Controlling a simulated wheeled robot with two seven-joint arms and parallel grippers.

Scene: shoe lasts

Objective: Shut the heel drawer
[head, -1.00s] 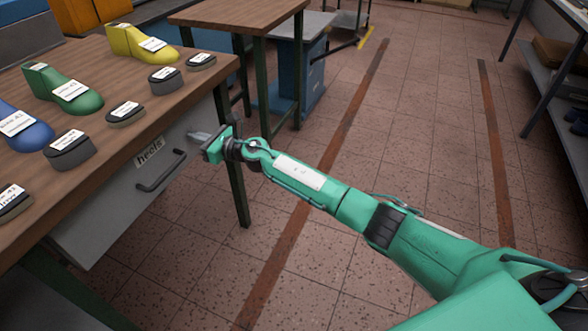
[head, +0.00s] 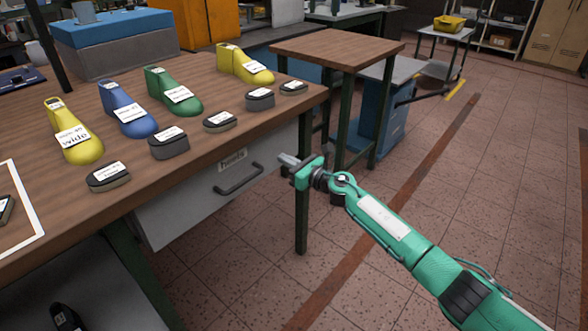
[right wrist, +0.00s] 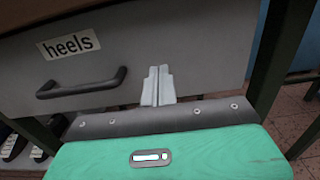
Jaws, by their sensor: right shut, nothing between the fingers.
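The heel drawer (head: 195,205) is a grey front under the wooden workbench (head: 150,180), with a "heels" label and a dark bar handle (head: 240,178). Its top edge sits close below the bench top; I cannot tell whether a small gap is left. My right gripper (head: 288,159) is shut and empty near the drawer's right end, to the right of the handle. In the right wrist view the closed fingertips (right wrist: 158,72) point at the drawer front (right wrist: 205,50), right of the handle (right wrist: 82,86); contact is unclear. My left gripper is not in view.
Yellow, blue and green shoe lasts (head: 122,110) and several dark heel pieces (head: 169,145) stand on the bench above the drawer. A bench leg (head: 302,215) is just below my right gripper. A second wooden table (head: 335,47) stands behind. The floor on the right is clear.

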